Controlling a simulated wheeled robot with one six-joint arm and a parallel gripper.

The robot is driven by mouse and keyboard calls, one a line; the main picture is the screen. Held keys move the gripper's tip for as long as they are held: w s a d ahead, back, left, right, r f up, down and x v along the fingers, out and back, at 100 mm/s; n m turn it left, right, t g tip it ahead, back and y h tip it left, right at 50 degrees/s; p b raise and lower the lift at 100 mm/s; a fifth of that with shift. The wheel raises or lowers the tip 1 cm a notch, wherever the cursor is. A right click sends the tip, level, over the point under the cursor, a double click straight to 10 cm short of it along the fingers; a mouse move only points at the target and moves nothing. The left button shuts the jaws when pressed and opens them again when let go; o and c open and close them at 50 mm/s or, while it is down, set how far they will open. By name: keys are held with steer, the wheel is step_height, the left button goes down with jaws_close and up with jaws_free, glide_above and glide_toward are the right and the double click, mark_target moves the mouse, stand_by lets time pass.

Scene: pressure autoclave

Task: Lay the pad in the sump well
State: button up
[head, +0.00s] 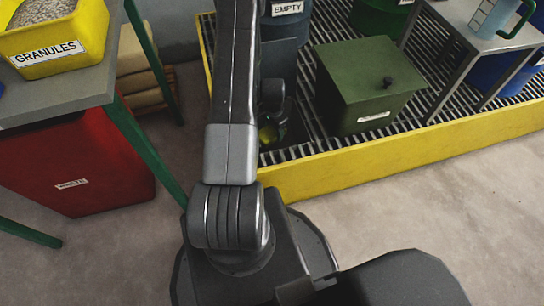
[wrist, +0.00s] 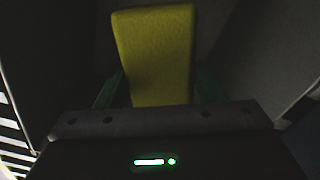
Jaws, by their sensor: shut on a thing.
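The yellow pad (wrist: 153,55) fills the upper middle of the wrist view, between the green fingers of my gripper (wrist: 155,88), which is shut on it. In the head view a small yellow-green patch of the pad (head: 268,134) shows low beside my arm, near the grating. My arm hides most of my gripper there. The sump well cannot be made out clearly; dark surfaces surround the pad in the wrist view, and a dark area lies around it in the head view. I cannot tell whether the pad touches the bottom.
A green lidded box (head: 365,85) stands on the grating right of my gripper. A yellow kerb (head: 400,155) edges the grating. A drum labelled EMPTY (head: 287,20) stands behind. At left are a table (head: 60,95) and a red bin (head: 75,165). The front floor is clear.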

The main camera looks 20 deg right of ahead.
mark_target(274, 146)
steer(key=shift+s+d+f, duration=0.15)
steer(key=shift+d+f, duration=0.05)
steer(key=shift+f, duration=0.4)
step_height(274, 146, down, 10)
steer(key=b, duration=0.2)
steer(key=shift+r+b, duration=0.15)
steer(key=shift+b, duration=0.25)
steer(key=o, duration=1)
step_height(274, 146, up, 12)
steer(key=p, duration=0.3)
